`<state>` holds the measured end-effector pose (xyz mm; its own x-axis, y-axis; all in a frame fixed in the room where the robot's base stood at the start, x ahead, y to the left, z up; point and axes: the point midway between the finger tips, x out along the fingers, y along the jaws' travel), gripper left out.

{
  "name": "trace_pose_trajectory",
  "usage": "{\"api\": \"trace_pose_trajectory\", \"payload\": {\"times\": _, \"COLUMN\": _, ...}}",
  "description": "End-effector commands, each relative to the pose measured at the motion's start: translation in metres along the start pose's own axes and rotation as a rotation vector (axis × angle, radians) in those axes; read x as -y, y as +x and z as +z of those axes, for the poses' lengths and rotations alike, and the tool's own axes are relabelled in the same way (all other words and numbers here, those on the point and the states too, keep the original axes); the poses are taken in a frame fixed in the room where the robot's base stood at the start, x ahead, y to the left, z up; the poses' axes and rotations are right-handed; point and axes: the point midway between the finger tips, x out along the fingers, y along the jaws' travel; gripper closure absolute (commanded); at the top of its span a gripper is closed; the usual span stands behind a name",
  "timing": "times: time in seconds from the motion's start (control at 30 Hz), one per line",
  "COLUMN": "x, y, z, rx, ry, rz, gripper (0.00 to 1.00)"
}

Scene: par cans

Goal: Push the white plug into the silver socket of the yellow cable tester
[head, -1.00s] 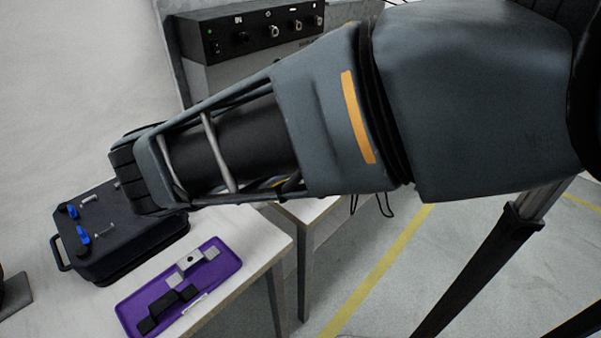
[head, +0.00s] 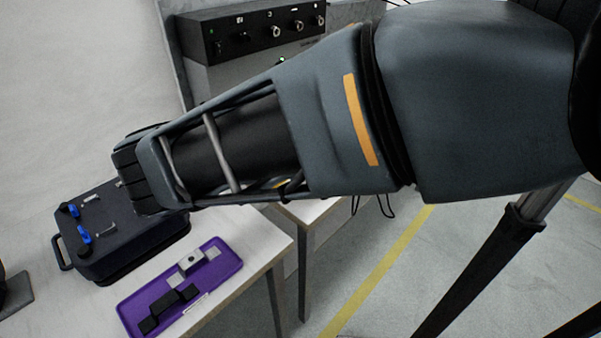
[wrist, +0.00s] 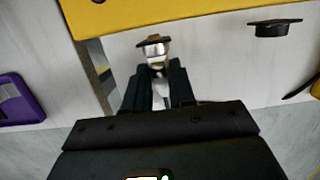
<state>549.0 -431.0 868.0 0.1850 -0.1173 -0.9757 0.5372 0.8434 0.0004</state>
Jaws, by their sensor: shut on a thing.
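The yellow cable tester (wrist: 190,12) fills the top edge of the wrist view. Its silver socket (wrist: 152,51), with a brownish upper edge, faces my gripper. My gripper (wrist: 158,88) is shut on the white plug (wrist: 159,98), which shows as a pale strip between the dark fingers. The plug lines up roughly below the socket in the picture. Its front end is small and blurred, so I cannot tell whether it touches or enters the socket. In the head view my own arm hides the gripper, the plug and the socket.
A purple tray (head: 221,267) with grey and black parts lies near the table's front edge. A black case (head: 136,238) with blue latches stands behind it. A black control box (head: 250,30) with knobs is at the back. A dark flat piece (wrist: 274,27) shows beside the tester.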

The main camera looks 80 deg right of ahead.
Motion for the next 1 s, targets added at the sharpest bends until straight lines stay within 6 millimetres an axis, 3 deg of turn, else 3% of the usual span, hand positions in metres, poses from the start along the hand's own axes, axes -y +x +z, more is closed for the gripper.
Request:
{"api": "trace_pose_trajectory", "payload": {"times": 0.63, "x": 0.0001, "y": 0.0014, "z": 0.0067, "rx": 0.0, "ry": 0.0, "rz": 0.0, "gripper": 1.0}}
{"api": "trace_pose_trajectory", "payload": {"times": 0.67, "x": 0.0001, "y": 0.0014, "z": 0.0067, "rx": 0.0, "ry": 0.0, "rz": 0.0, "gripper": 0.75}}
{"api": "trace_pose_trajectory", "payload": {"times": 1.0, "x": 0.0001, "y": 0.0014, "z": 0.0066, "rx": 0.0, "ry": 0.0, "rz": 0.0, "gripper": 0.46}}
